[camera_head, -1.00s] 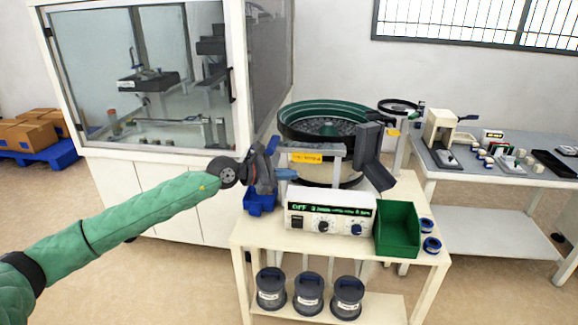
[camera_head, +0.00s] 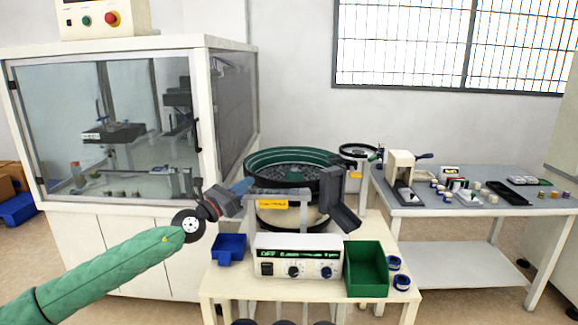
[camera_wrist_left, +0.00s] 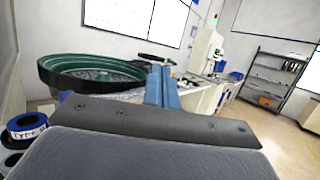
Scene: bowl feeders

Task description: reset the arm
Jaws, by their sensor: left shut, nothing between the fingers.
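My left arm comes in from the lower left in a green sleeve. My left gripper (camera_head: 241,186) is shut and empty, with its blue fingertips just left of the bowl feeder. In the left wrist view the blue fingers (camera_wrist_left: 161,87) are together with nothing between them. The bowl feeder (camera_head: 290,164) has a green rim and stands on the white table (camera_head: 226,283). It also shows at the left of the left wrist view (camera_wrist_left: 92,66). My right gripper is in neither view.
The control box (camera_head: 297,257), green bin (camera_head: 367,268) and small blue bin (camera_head: 229,248) stand on the white table. A glass-fronted cabinet (camera_head: 222,65) stands behind my left arm. A grey-topped bench (camera_head: 450,207) with small parts is at the right.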

